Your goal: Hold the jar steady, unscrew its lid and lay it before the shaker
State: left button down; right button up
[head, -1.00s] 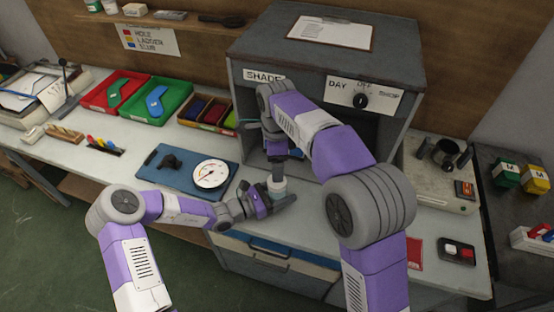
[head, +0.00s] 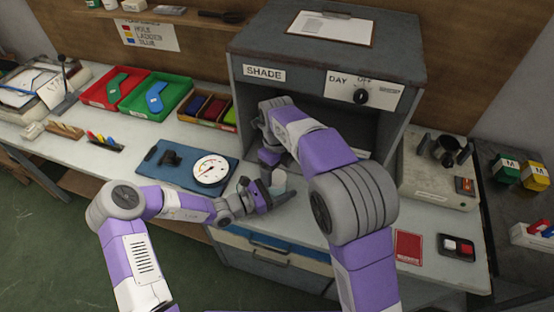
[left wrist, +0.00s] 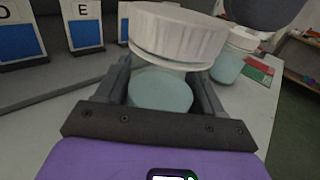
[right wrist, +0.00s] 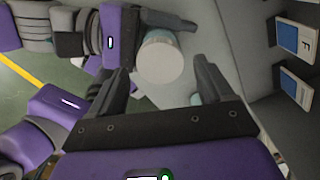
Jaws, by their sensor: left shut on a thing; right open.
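The jar (left wrist: 160,90) is pale teal and stands upright between the fingers of my left gripper (left wrist: 163,82), which is shut on its body. Its wide white ribbed lid (left wrist: 180,35) sits on top; I cannot tell how tightly. In the head view the jar (head: 279,180) is partly hidden by my left gripper (head: 268,194). My right gripper (right wrist: 163,74) is open and empty, with the lid (right wrist: 160,62) beyond and between its fingertips in the right wrist view. A second teal container with a pale top (left wrist: 229,62) stands behind the jar; I cannot tell whether it is the shaker.
The grey shade cabinet (head: 258,110) stands open behind the jar, with lettered cards (left wrist: 87,28) inside. A blue board with a round dial (head: 211,170) lies left of my left gripper. A red card (head: 408,246) and switch box (head: 457,247) lie at right.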

jog(key=shift+f, duration=1.05)
